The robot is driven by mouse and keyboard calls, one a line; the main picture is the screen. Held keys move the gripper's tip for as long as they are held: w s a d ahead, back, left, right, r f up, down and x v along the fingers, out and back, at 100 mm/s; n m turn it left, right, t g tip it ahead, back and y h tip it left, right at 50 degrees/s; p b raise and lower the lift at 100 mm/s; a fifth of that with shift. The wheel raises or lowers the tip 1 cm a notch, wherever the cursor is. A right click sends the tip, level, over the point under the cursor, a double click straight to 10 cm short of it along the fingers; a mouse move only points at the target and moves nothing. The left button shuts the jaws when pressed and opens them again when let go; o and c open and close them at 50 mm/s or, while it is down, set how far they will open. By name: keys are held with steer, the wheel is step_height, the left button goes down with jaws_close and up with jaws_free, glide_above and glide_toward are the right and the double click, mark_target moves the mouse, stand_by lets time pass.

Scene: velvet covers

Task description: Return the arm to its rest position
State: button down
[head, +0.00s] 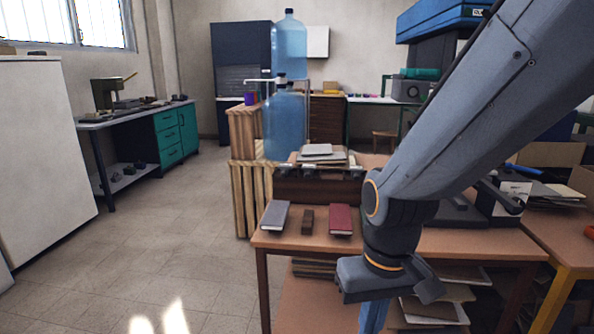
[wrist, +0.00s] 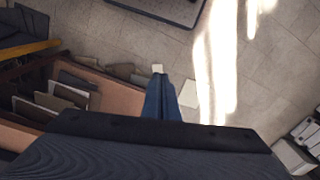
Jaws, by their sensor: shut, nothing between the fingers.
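My arm (head: 460,130) comes in from the upper right of the head view and bends down in front of the wooden table (head: 480,243). My gripper hangs below the wrist, near the table's front edge; only part of its blue fingers (head: 373,317) shows, and their tips are cut off by the frame. In the wrist view my gripper (wrist: 163,84) points away over the floor with its blue fingers close together and nothing between them. The dark wrist housing hides the lower part of that view.
A grey book (head: 275,216), a small brown block (head: 307,221) and a red book (head: 341,220) lie on the table, left of my arm. Behind them stands a dark box (head: 315,188) with papers on top. Blue water bottles (head: 284,125) stand behind. The floor (head: 150,240) at left is clear.

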steer(key=s+d+r+m+p, duration=0.2)
steer(key=d+r+p, duration=0.5)
steer(key=p, duration=0.3)
steer(key=shift+d+r+h, duration=0.15)
steer(key=shift+r+h, duration=0.15)
steer(key=shift+r, duration=0.6)
